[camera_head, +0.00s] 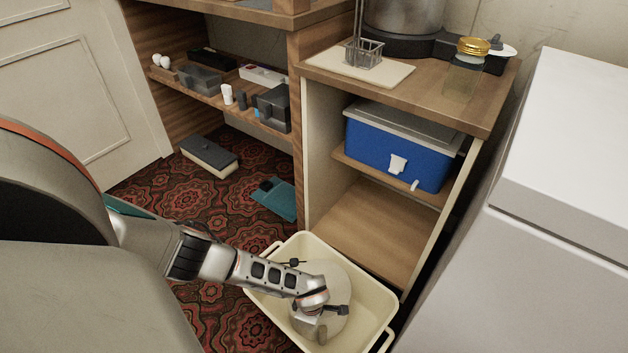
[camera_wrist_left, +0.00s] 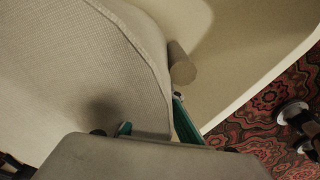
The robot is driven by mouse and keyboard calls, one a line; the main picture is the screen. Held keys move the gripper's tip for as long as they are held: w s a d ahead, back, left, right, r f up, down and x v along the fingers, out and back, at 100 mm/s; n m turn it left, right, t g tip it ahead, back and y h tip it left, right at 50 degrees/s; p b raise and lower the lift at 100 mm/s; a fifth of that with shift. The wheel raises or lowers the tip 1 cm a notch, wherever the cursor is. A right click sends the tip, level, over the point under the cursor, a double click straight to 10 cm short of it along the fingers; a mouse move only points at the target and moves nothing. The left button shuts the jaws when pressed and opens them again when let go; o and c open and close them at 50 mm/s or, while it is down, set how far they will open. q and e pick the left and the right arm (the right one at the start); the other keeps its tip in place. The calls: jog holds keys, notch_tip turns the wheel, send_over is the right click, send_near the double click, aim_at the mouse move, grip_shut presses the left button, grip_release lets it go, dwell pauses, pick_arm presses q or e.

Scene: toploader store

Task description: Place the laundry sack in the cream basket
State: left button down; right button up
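The cream basket (camera_head: 373,291) stands on the patterned carpet, with its pale inner wall and rim also in the left wrist view (camera_wrist_left: 242,50). The laundry sack (camera_head: 333,275), pale beige woven cloth, is inside the basket, partly hidden by my left arm. In the left wrist view the sack (camera_wrist_left: 75,60) fills the left side, with a brown cylindrical piece (camera_wrist_left: 181,64) beside its seam. My left gripper (camera_wrist_left: 152,125) is at the sack, its teal fingers apart on either side of the cloth edge. Whether they pinch it I cannot tell. My right gripper is out of view.
A wooden cabinet with an empty lower shelf (camera_head: 365,225) stands behind the basket, holding a blue cooler (camera_head: 395,150). A white chest (camera_head: 560,200) closes off the right. A teal item (camera_head: 275,197) and a dark-topped box (camera_head: 209,156) lie on the carpet behind.

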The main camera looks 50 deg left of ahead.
pick_arm(q)
jog(key=shift+w, duration=0.15)
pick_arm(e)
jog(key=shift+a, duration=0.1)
pick_arm(q)
jog(key=shift+f, duration=0.4)
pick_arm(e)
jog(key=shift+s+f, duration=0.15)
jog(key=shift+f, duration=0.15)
pick_arm(q)
jog(key=c, duration=2.2)
grip_release()
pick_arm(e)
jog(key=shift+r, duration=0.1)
